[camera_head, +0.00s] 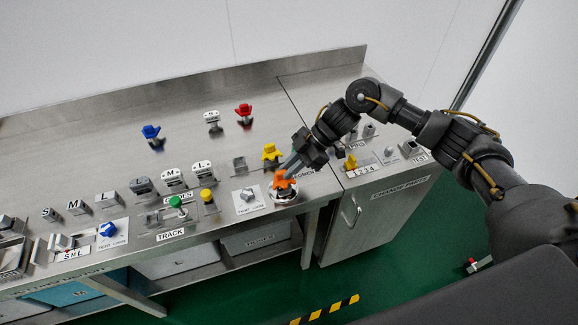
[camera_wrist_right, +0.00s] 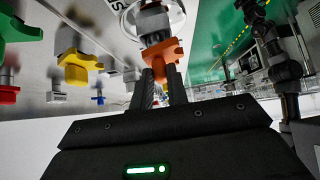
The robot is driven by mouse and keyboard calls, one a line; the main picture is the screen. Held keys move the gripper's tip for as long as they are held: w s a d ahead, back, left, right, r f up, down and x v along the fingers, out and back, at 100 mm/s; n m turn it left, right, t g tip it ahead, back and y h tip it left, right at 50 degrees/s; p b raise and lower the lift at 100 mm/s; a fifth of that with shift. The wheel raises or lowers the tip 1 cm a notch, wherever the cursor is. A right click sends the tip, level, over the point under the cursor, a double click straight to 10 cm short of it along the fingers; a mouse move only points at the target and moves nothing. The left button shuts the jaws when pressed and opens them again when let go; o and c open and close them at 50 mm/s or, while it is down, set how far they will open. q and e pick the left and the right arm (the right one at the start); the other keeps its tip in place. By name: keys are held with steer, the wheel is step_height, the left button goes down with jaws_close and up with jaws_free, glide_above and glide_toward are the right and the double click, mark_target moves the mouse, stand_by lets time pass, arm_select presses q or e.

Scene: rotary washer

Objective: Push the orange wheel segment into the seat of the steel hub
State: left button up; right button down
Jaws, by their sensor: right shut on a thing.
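The orange wheel segment (camera_head: 284,181) is at the front edge of the steel bench, over the steel hub (camera_head: 284,196). My right gripper (camera_head: 287,171) reaches it from the upper right and is shut on it. In the right wrist view the orange segment (camera_wrist_right: 162,52) is at the tips of my right gripper's fingers (camera_wrist_right: 162,85), against the grey hub shaft (camera_wrist_right: 153,22). I cannot tell how deep the segment sits in the seat. My left gripper is not in view.
A yellow segment (camera_head: 270,153) stands just behind the hub. Blue (camera_head: 151,132) and red (camera_head: 244,111) ones stand farther back. A clamp knob (camera_head: 247,195) is left of the hub. The change-parts cabinet (camera_head: 375,165) is to the right.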

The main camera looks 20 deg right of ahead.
steer(key=shift+f, duration=0.6)
steer(key=shift+a, duration=0.1)
steer(key=c, duration=1.3)
jaws_free()
steer(key=b+v, duration=0.3)
steer(key=v, duration=0.7)
steer(key=shift+d+r, duration=0.3)
